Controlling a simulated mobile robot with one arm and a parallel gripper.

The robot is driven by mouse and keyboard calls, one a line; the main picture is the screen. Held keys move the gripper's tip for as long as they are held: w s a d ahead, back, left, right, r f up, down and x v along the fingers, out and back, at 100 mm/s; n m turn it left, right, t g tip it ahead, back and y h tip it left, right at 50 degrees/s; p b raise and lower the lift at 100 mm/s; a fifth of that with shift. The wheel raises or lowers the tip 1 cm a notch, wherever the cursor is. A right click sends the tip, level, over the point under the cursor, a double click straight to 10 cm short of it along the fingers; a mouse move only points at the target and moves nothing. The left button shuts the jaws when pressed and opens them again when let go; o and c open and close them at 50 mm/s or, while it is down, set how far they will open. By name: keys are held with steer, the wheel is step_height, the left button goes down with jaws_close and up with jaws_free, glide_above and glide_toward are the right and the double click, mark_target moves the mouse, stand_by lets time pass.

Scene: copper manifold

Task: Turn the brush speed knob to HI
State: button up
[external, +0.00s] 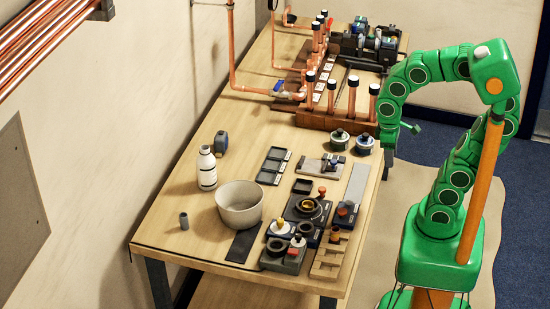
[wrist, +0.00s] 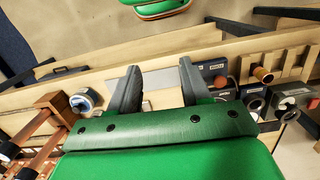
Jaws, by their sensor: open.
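My gripper (external: 408,128) is at the right edge of the bench in the external view, partly hidden by my arm. In the wrist view its two dark fingers (wrist: 159,66) are spread apart with nothing between them. Several small units with knobs stand at the near end of the bench. A dark box with a red knob (external: 346,209) also shows right of the fingers in the wrist view (wrist: 222,82), apart from them.
The wooden bench (external: 225,120) carries a grey bowl (external: 240,213), a white bottle (external: 207,170), two round tins (external: 340,140) and a notched wooden holder (external: 325,262). Upright copper pipes (external: 352,95) stand at the far end. A pale grey strip (external: 357,184) lies along the right edge.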

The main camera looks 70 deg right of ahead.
steer(key=w+d+r+t, duration=0.1)
steer(key=w+d+r, duration=0.3)
steer(key=w, duration=0.5)
steer(key=n, duration=1.2)
glide_toward(298, 235)
steer(key=shift+s+d+f, duration=0.15)
steer(key=shift+d+f, duration=0.1)
steer(key=shift+d, duration=0.1)
steer(key=shift+a+f, duration=0.25)
steer(key=shift+a, duration=0.2)
steer(key=shift+f, duration=3.8)
steer(key=shift+c, duration=0.3)
jaws_close()
